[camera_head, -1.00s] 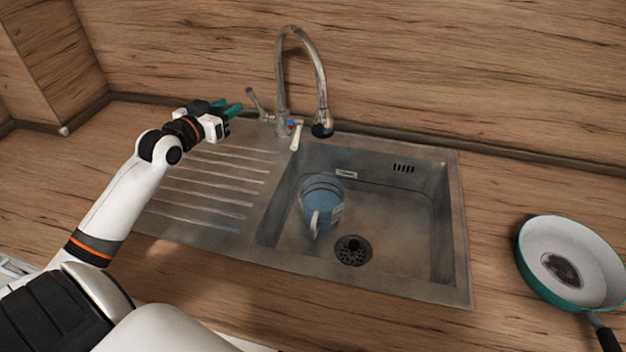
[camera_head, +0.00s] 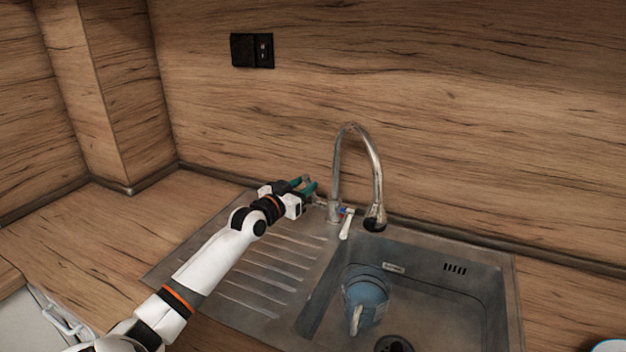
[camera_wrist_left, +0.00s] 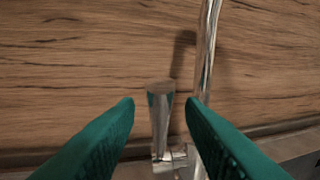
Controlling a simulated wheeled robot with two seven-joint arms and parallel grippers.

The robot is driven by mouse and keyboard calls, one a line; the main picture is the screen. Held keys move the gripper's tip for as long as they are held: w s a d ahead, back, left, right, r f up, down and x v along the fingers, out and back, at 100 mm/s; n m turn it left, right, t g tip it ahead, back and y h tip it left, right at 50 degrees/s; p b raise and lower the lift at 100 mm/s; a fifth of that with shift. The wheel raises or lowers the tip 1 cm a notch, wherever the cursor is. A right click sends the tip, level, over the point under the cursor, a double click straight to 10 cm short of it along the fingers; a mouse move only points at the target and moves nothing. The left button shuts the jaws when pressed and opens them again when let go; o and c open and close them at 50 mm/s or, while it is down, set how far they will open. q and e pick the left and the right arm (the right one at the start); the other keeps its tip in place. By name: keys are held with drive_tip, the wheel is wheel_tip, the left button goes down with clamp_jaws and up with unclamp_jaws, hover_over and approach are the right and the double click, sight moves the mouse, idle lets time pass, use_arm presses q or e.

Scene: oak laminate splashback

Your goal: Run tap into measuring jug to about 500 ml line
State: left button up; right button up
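The chrome tap (camera_head: 336,178) has a tall arched spout with a dark nozzle over the sink; no water stream shows. A metal lever (camera_wrist_left: 161,105) stands upright at the tap's left; a white lever (camera_head: 347,223) hangs at its front. My left gripper (camera_head: 313,187) is at the tap's left side. In the left wrist view its teal fingers (camera_wrist_left: 160,108) are open, one on each side of the metal lever, with gaps. The bluish measuring jug (camera_head: 367,297) stands in the sink, handle toward me. Its level and marks are unreadable.
The steel sink (camera_head: 507,300) has a ribbed drainboard (camera_head: 262,285) on its left, under my left arm. A drain (camera_head: 393,344) lies beside the jug.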

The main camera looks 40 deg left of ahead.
use_arm(q)
drive_tip(key=shift+w+a, duration=0.15)
drive_tip(key=shift+w, duration=1)
drive_tip(key=shift+w+a, duration=0.1)
drive_tip(key=shift+w, duration=1)
clamp_jaws()
